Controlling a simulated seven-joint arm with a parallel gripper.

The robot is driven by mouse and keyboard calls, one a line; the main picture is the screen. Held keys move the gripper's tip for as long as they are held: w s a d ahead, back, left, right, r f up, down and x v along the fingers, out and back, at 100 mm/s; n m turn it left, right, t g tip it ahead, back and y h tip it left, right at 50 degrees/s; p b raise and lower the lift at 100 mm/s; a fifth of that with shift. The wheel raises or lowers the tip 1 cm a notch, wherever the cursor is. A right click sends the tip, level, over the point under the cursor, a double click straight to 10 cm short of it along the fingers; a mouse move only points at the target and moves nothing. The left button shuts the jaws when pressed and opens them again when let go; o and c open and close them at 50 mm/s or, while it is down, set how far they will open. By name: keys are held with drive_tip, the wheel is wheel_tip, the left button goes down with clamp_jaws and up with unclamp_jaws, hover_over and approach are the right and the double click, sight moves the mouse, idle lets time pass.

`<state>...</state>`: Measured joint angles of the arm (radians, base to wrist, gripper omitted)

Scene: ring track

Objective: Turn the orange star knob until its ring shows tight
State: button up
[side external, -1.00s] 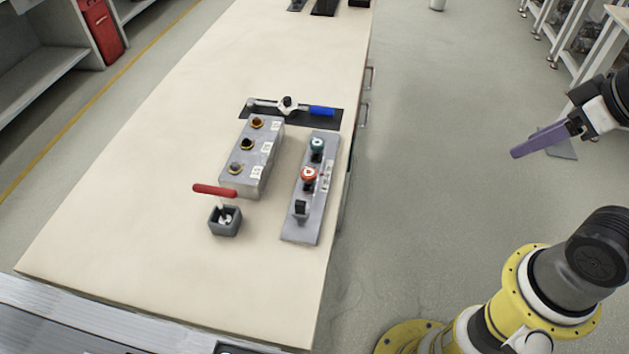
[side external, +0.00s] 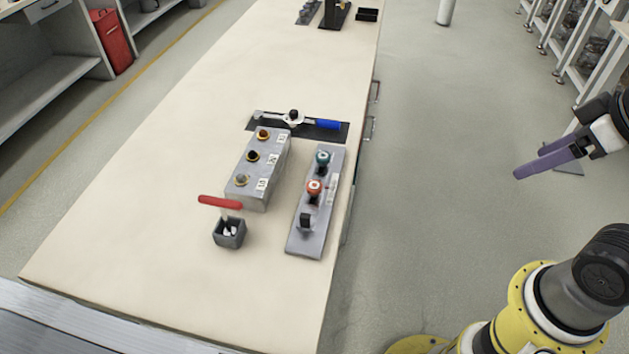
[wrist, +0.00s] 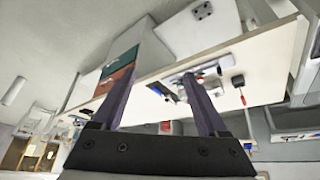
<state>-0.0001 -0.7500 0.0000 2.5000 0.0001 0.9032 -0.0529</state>
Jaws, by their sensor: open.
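The orange-red knob (side external: 314,187) sits in the middle of a narrow grey panel (side external: 297,243) on the bench. A teal knob (side external: 322,158) is behind it and a black switch (side external: 306,219) is in front of it. The orange knob has a pale mark on top; its ring is too small to read. My gripper (side external: 530,162) has two purple fingers, apart and empty. It is off to the right of the bench, well away from the knob. The fingers also show in the wrist view (wrist: 158,78), spread apart, with the bench small and tilted beyond them.
A grey block (side external: 249,191) with several small knobs stands left of the panel. The bench (side external: 150,240) is clear at left and front.

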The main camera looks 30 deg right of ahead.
drive_tip(key=w+a+r+n, duration=0.1)
drive_tip(key=w+r+n, duration=0.6)
drive_tip(key=r+n, duration=0.15)
drive_tip(key=n+g, duration=0.6)
drive_tip(key=n, duration=0.6)
hover_over(315, 185)
wheel_tip(315, 185, down, 17)
wheel_tip(315, 185, down, 13)
drive_tip(key=shift+f, duration=0.15)
